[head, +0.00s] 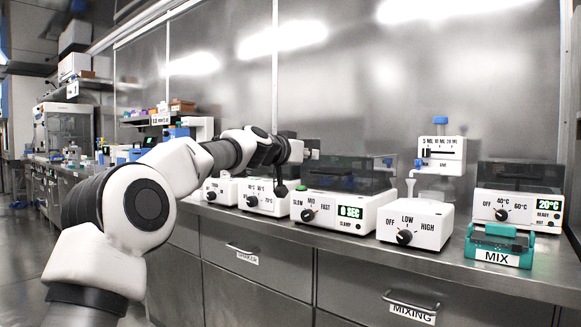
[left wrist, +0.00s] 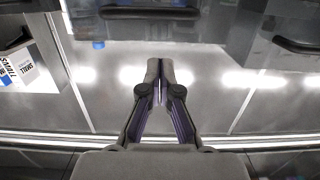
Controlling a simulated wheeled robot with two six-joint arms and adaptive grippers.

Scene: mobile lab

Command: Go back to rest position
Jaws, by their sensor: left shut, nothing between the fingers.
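My left arm comes in from the left in the head view and reaches over the bench toward the row of white devices. My left gripper (head: 281,186) looks small and dark there, in front of the devices, and its fingers are hard to make out. In the left wrist view the two fingers of the left gripper (left wrist: 160,72) meet at the tips, with nothing between them. My right gripper is in neither view.
Along the steel bench stand a device reading 6 SEC (head: 350,211), an OFF/LOW/HIGH device (head: 415,222), a heater reading 20°C (head: 520,207) and a teal MIX rack (head: 498,245). Shut drawers with handles (head: 410,302) lie below. A metal wall (head: 370,90) stands behind.

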